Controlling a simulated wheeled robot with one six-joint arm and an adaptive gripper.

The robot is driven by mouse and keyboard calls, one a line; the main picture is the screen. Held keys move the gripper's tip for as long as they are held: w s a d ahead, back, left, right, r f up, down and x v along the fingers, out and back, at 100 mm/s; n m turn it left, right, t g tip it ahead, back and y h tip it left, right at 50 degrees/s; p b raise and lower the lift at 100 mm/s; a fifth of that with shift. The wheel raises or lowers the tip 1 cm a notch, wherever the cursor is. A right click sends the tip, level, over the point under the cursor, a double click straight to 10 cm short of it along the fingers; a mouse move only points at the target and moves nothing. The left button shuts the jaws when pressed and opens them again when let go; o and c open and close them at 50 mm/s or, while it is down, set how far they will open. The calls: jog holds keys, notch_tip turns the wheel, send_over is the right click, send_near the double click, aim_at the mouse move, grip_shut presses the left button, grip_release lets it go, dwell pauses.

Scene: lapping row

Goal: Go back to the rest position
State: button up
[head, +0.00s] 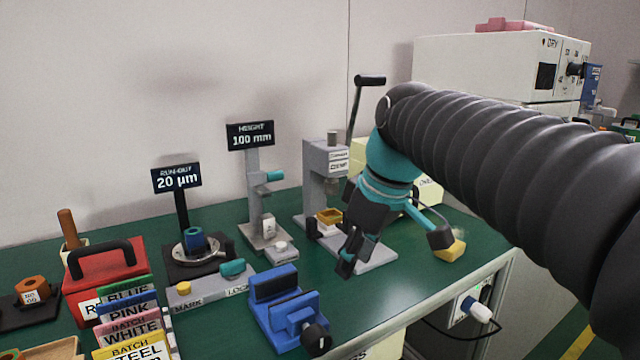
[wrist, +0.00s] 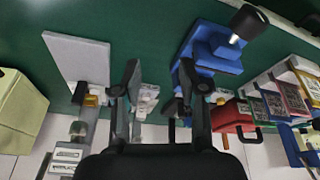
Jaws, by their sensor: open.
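My gripper (head: 394,252) hangs over the front right of the green bench, below the end of my dark ribbed arm. Its two fingers are spread apart, with nothing seen between them. In the wrist view the open fingers (wrist: 159,80) stand with bench between and beyond them. The rest position itself is not marked in either view. Behind the gripper stands a grey lever press (head: 325,165), partly covered by it in the head view. A yellow piece (head: 451,250) lies on the bench beside the right finger; whether they touch I cannot tell.
A blue vise (head: 285,305) stands at the front edge. The run-out gauge (head: 177,179) and height gauge (head: 250,136) stand behind it. A red box (head: 108,262) and batch cards (head: 135,330) are at left. A white oven (head: 480,65) is behind my arm.

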jog(key=s+d+f+m+t+h, duration=0.2)
jog(key=s+d+f+m+t, duration=0.1)
jog(key=s+d+f+m, duration=0.7)
jog(key=s+f, duration=0.4)
jog(key=f, duration=0.1)
jog(key=shift+d+f+h, duration=0.2)
jog(key=shift+f+h, duration=0.05)
jog(key=shift+h, duration=0.05)
